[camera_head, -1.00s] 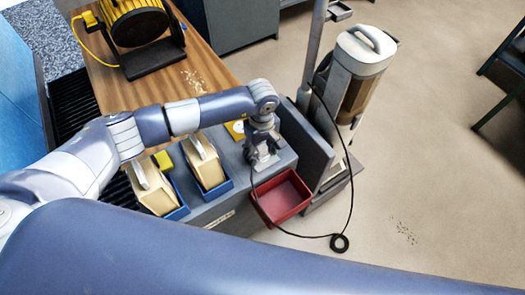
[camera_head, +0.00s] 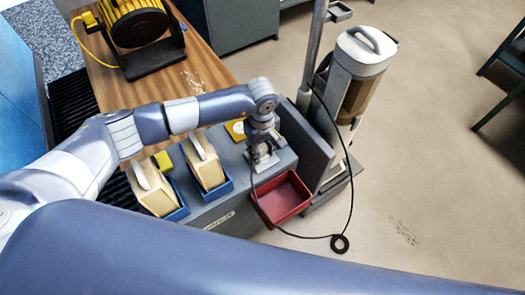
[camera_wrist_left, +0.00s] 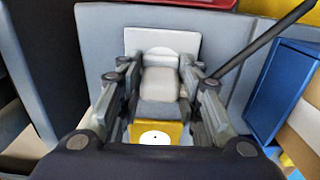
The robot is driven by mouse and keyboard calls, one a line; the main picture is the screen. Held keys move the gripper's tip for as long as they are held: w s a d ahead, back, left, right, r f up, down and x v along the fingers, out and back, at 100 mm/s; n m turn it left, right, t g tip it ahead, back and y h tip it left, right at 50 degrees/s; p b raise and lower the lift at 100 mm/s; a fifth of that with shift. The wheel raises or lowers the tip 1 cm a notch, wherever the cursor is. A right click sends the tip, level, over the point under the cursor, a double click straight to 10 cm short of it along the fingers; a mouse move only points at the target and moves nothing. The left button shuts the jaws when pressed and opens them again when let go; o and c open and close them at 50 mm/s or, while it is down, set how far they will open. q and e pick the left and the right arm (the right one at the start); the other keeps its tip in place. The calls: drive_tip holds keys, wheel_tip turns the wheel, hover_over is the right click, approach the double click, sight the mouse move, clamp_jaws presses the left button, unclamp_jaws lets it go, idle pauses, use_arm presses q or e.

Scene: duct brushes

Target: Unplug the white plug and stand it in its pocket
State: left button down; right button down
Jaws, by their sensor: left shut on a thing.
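My left gripper (camera_head: 262,151) points down over the grey bench top and is shut on the white plug (camera_wrist_left: 160,84), which shows between its fingers in the left wrist view. A pale plate (camera_wrist_left: 187,45) lies right behind the plug; the plate also shows under the gripper in the head view (camera_head: 265,164). I cannot tell whether the plug is seated in it. A yellow block (camera_wrist_left: 158,132) with a white round spot is close by; in the head view a yellow piece (camera_head: 236,131) shows beside my wrist. My right gripper is not in view.
A black cord (camera_head: 351,200) hangs from near the gripper to a coil on the floor. A red bin (camera_head: 284,197) sits at the bench's front. Blue trays (camera_head: 215,192) with cream packs stand left. A grey panel (camera_head: 305,145) and a tall canister machine (camera_head: 357,80) stand right.

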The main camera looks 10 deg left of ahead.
sight(262, 147)
use_arm(q)
drive_tip(key=shift+r+p, duration=1.25)
drive_tip(key=shift+r, duration=1.4)
drive_tip(key=shift+r, duration=0.1)
drive_tip(key=shift+r+p, duration=0.5)
drive_tip(key=shift+r, duration=1)
